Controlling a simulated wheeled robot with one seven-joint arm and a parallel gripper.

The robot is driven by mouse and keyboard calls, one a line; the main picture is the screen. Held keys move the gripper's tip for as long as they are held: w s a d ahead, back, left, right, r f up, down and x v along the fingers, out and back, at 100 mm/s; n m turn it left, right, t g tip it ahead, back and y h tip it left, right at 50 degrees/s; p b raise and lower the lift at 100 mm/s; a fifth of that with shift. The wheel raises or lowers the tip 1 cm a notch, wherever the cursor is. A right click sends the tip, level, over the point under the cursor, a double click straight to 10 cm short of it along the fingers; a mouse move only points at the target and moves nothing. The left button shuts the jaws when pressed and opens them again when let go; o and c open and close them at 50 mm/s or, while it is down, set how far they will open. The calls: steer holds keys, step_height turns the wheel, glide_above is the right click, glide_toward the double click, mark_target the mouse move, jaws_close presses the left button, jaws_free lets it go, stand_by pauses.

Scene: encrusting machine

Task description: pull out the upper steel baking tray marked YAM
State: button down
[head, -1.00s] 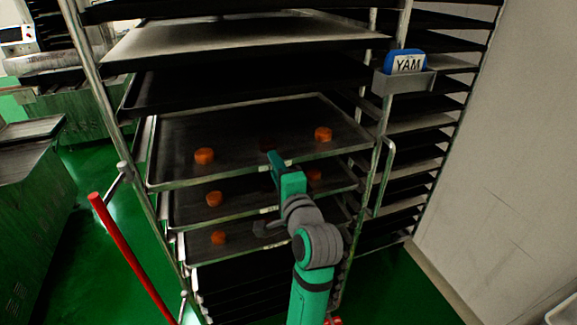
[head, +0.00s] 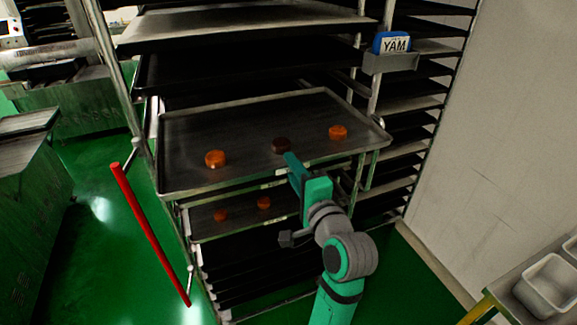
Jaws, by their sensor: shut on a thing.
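The upper steel baking tray (head: 240,128) is the higher of the trays with round pieces, in the rack in the middle of the head view. It juts out of the rack toward me and looks level. Two orange pieces and one dark brown piece stand on it. My gripper (head: 291,166) is at the middle of its front rim and is shut on it; the fingertips are partly hidden by my own arm. The blue and white YAM sign (head: 394,43) sits in a grey holder on the rack's right post.
A lower tray (head: 240,223) with orange pieces sits under the upper one. Empty dark trays fill other rack levels. A wall is at the right, and a table with white bins (head: 548,285) at the lower right.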

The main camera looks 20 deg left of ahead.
steer(key=shift+a, duration=0.1)
steer(key=c, duration=1.6)
jaws_free()
steer(key=v, duration=1.1)
